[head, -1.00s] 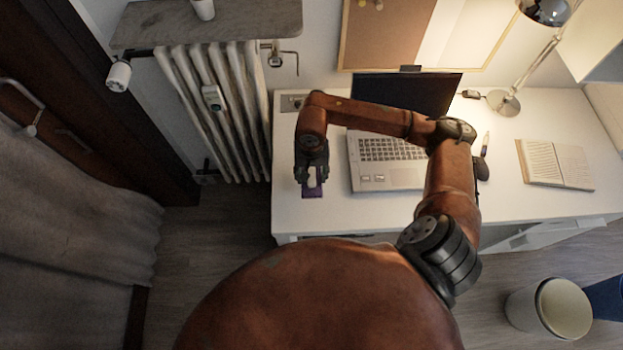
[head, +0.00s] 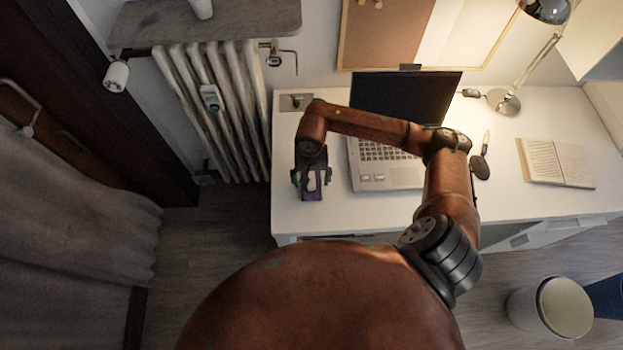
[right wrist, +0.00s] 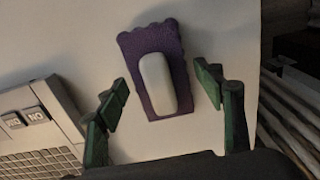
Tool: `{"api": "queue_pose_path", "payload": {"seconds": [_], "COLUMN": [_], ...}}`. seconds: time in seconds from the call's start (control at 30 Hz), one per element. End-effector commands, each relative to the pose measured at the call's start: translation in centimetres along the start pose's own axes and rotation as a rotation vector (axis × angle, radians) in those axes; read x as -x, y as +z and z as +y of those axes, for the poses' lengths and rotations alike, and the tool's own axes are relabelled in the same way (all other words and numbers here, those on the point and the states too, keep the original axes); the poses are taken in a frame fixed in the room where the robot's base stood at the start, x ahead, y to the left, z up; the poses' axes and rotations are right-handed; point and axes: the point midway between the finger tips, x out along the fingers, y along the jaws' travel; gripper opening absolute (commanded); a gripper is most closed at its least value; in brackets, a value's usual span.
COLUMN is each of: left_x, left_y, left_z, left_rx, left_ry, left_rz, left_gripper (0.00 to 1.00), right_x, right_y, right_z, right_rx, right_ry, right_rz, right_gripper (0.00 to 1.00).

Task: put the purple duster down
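The purple duster (right wrist: 177,62), with a pale rounded handle on top, lies on the white desk (head: 300,222) near its left end. It also shows in the head view as a purple patch (head: 312,193) below my right gripper (head: 312,180). In the right wrist view my right gripper (right wrist: 166,98) is open, its two fingers spread to either side of the duster and apart from it. Part of the duster is hidden by the gripper in the head view. My left gripper is not in view.
An open laptop (head: 388,178) stands just right of my right gripper, partly behind my arm. A dark mouse (head: 480,167), an open book (head: 556,163) and a lamp (head: 503,102) are further right. A radiator (head: 215,115) stands left of the desk. The desk's front left is clear.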

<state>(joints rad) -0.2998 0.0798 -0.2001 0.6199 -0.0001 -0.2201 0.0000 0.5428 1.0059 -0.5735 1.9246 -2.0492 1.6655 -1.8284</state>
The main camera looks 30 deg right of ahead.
Motion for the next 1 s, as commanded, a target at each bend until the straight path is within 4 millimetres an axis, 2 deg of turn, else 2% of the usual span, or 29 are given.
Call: {"api": "queue_pose_path", "payload": {"seconds": [0.37,0.47,0.8,1.0], "left_x": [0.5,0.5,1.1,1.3], "left_y": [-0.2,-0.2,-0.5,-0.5], "left_z": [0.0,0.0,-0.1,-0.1], "left_rx": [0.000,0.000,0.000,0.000], "left_ry": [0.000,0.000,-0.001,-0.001], "left_rz": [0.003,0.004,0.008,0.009], "left_gripper": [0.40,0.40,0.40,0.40], "right_x": [0.5,1.9,9.0,11.6], "right_y": [0.0,-0.1,-0.1,0.0], "right_z": [0.0,0.0,0.0,0.0], "right_rx": [0.000,0.001,0.000,0.001], "right_ry": [-0.001,-0.001,-0.001,-0.001], "right_rz": [0.000,0.003,0.005,0.001], "right_gripper": [0.64,0.64,0.64,0.64]}}
